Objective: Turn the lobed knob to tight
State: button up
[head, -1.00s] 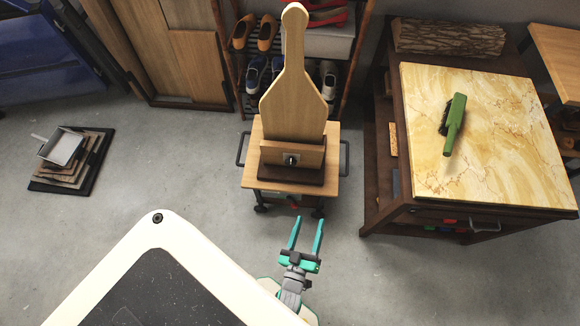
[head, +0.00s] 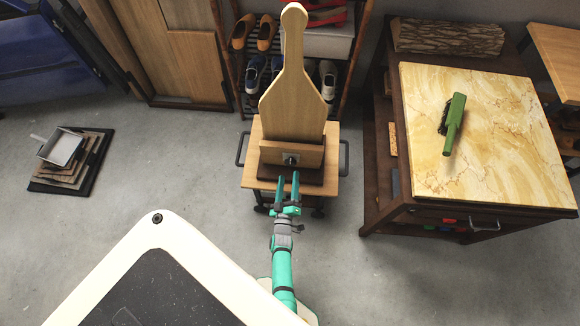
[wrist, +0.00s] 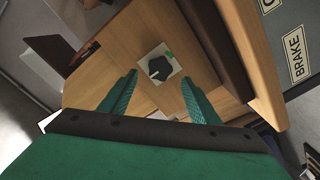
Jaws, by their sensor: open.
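The lobed knob (head: 291,160) is small and dark. It sits on a light square plate on the front of a wooden block (head: 310,154) that holds an upright paddle-shaped board (head: 294,85). In the wrist view the dark knob (wrist: 159,68) shows on its pale plate, with a small green mark at the plate's edge. My gripper (head: 287,176) is open and empty, just in front of and below the knob in the head view. In the wrist view its two teal fingers (wrist: 160,88) stand apart, with the knob between and beyond them. No contact shows.
The block stands on a small wheeled cart (head: 252,170) with dark side handles. A marble-topped bench (head: 490,170) with a green brush (head: 454,125) is at the right. A shoe rack (head: 338,97) stands behind. In the wrist view a "BRAKE" label (wrist: 297,54) shows at right.

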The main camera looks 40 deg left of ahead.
aim_at(290, 165)
jog(key=shift+x, duration=3.15)
jog(key=shift+c, duration=0.5)
jog(key=c, duration=1)
